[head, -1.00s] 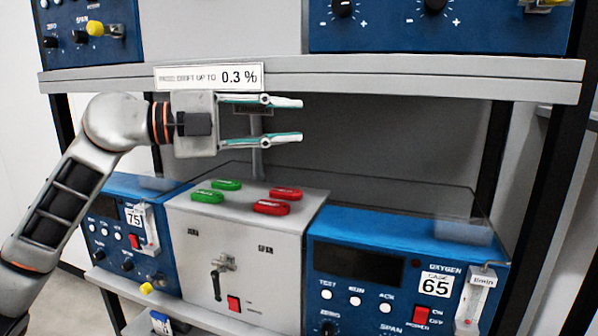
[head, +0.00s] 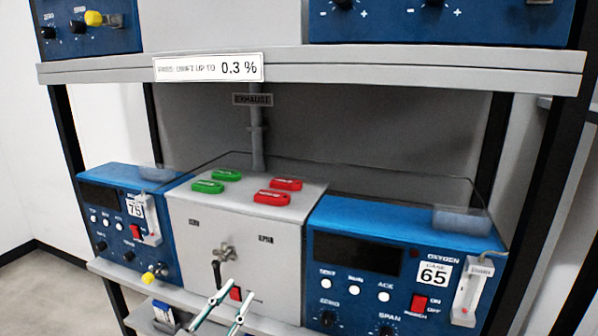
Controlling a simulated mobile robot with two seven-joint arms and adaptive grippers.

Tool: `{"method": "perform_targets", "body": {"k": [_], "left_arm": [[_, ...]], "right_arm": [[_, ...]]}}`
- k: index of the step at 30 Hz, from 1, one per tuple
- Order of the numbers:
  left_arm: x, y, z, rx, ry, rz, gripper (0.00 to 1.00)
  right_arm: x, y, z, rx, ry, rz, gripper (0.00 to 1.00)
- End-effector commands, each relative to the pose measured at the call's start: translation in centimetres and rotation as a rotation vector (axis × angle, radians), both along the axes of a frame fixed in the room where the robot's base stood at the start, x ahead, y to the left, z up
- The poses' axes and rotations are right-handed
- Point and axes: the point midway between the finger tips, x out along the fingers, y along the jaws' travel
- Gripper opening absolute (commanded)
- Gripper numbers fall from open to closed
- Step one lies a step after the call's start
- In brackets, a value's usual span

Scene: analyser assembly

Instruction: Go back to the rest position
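My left gripper (head: 240,289) shows at the bottom edge of the head view, only its two thin green-and-white fingers. They point up and to the right, stand apart, and have nothing between them. They overlap the lower front of the grey box (head: 245,228) in the picture, near its red switch; I cannot tell the depth gap. The rest of the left arm is out of view. My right gripper is not in view.
Blue analysers marked 75 (head: 160,182) and 65 (head: 395,222) flank the box on the lower shelf. Green tags (head: 208,187) and red tags (head: 272,198) lie on the box. The upper shelf edge (head: 400,80) spans above. Floor (head: 35,290) shows free at the lower left.

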Motion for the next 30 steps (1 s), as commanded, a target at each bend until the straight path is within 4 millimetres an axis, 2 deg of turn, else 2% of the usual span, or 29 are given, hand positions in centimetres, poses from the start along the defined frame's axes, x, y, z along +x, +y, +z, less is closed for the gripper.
{"method": "perform_targets", "body": {"k": [1,5,9,12,15,18,21,24,30], "left_arm": [[-1.3,0.9,-3.7,-0.01,0.088,0.04,0.28],[-5.0,3.0,-11.6,-0.011,0.288,0.128,0.28],[-10.5,4.7,-19.5,0.006,0.504,0.197,0.28],[-14.9,5.5,-24.2,0.022,0.648,0.228,0.28],[-19.1,6.0,-27.8,0.04,0.768,0.245,0.28],[-22.3,6.3,-30.2,0.053,0.855,0.254,0.28],[-24.2,6.4,-31.4,0.061,0.905,0.255,0.28],[-25.0,6.4,-31.9,0.063,0.925,0.256,0.28],[-25.0,6.4,-31.9,0.064,0.926,0.255,0.28]], "right_arm": [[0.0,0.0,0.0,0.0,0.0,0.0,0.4],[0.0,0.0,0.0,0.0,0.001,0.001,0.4],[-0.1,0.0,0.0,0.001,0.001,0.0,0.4],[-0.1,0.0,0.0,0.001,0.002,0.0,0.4],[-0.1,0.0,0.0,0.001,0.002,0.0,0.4],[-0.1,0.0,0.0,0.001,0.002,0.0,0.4],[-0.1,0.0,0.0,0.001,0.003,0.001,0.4],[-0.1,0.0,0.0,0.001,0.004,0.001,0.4],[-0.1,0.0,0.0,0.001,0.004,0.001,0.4]]}}
